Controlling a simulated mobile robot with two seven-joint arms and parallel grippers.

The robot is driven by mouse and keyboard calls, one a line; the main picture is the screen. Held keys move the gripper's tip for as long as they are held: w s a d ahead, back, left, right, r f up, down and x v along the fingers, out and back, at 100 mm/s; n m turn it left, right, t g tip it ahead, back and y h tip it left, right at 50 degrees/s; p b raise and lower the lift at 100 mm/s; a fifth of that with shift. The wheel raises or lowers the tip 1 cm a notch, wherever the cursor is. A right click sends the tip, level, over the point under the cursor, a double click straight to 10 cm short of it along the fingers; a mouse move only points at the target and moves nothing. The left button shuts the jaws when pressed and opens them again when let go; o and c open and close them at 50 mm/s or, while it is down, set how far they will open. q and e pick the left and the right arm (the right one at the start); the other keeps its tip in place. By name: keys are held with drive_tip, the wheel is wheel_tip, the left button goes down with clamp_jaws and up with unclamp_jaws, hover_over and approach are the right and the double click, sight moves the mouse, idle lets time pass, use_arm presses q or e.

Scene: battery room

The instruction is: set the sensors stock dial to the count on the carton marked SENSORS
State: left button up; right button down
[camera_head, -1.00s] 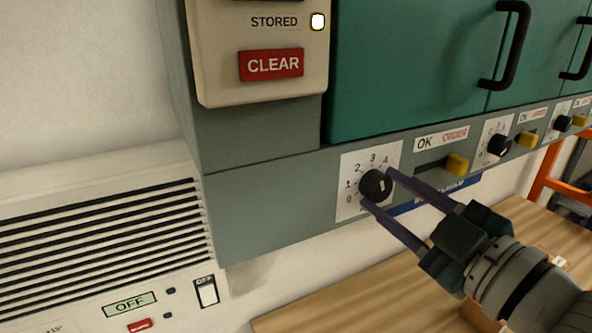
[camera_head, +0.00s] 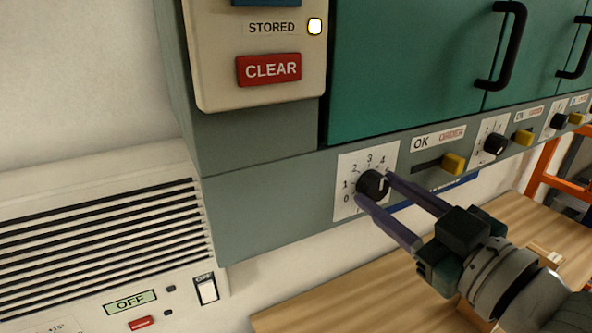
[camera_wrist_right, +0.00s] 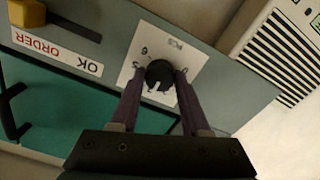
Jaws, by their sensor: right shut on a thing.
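The nearest stock dial is a black knob (camera_head: 372,184) on a white numbered plate (camera_head: 346,205), set in the grey-green strip below the cabinet. Figures 0 to 4 show on its plate, and the right side is partly hidden by a finger. My right gripper (camera_head: 374,186) is shut on the knob, one finger on each side. The wrist view shows the same knob (camera_wrist_right: 159,74) between the fingers (camera_wrist_right: 158,82). A white mark shows on the knob, but I cannot read its figure for certain. A blue label below is mostly hidden by my gripper. No SENSORS marking is readable. My left gripper is not in view.
A yellow slider (camera_head: 453,163) under an OK/ORDER label sits close to the right of the dial. More dials (camera_head: 495,144) and sliders follow along the strip. A red CLEAR button (camera_head: 269,69) is above left. A wooden table (camera_head: 330,300) lies below.

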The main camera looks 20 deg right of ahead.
drive_tip(key=shift+c, duration=1.9)
unclamp_jaws()
drive_tip(key=shift+s+f, duration=0.1)
drive_tip(key=shift+s, duration=0.4)
drive_tip(key=s+b, duration=0.4)
drive_tip(key=s, duration=0.5)
drive_tip(key=shift+d, duration=0.4)
drive_tip(key=shift+w, duration=0.1)
